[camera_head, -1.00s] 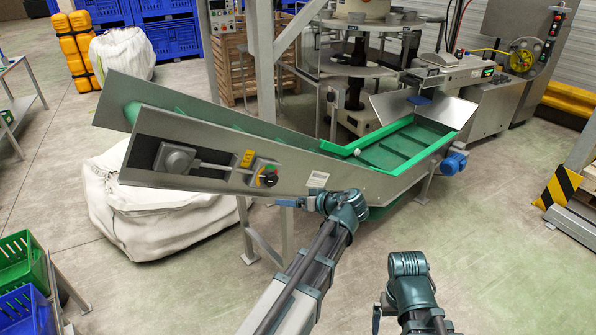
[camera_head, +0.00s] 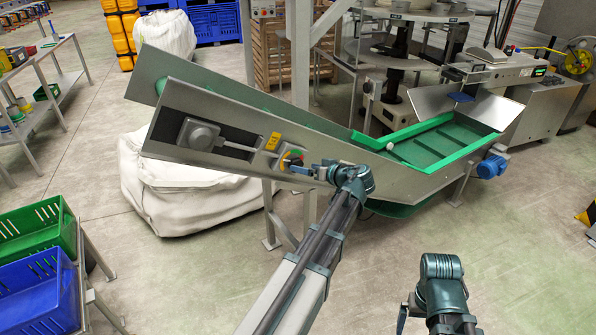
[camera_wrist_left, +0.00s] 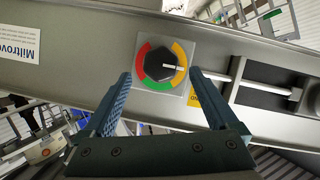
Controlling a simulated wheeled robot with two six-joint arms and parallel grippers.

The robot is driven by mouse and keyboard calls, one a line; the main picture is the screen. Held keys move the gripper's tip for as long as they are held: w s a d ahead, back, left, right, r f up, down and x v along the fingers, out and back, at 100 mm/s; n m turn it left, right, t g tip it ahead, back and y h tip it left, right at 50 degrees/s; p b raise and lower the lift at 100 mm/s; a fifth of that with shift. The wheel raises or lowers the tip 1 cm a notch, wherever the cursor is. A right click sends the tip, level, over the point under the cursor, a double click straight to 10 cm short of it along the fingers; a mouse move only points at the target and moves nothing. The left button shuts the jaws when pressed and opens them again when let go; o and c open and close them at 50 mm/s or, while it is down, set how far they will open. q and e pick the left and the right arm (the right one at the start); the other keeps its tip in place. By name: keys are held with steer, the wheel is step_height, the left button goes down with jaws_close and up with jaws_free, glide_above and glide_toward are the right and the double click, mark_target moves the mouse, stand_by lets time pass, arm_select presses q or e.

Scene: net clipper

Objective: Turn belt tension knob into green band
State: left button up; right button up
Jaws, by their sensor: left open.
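The belt tension knob (camera_wrist_left: 155,62) is black and sits on a dial plate on the conveyor's metal side. In the left wrist view its white pointer line points right, at the yellow band (camera_wrist_left: 181,56). The green band (camera_wrist_left: 160,83) is at the bottom of the dial and the red band (camera_wrist_left: 142,62) is at the left. In the head view the knob (camera_head: 290,160) is partly hidden by my left gripper (camera_head: 303,169). My left gripper's open fingers (camera_wrist_left: 160,78) stand either side of the dial, apart from the knob. My right gripper (camera_head: 403,316) shows only partly at the bottom.
The inclined conveyor (camera_head: 330,185) spans the middle. A white sack (camera_head: 185,190) lies under its left end. Green (camera_head: 38,230) and blue (camera_head: 40,300) crates stand at the lower left.

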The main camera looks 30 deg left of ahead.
mark_target(295, 164)
arm_select(q)
steer(key=shift+b+x, duration=0.7)
steer(key=shift+x, duration=1.9)
steer(key=shift+s, duration=0.1)
steer(key=c, duration=1.4)
steer(key=shift+o, duration=0.2)
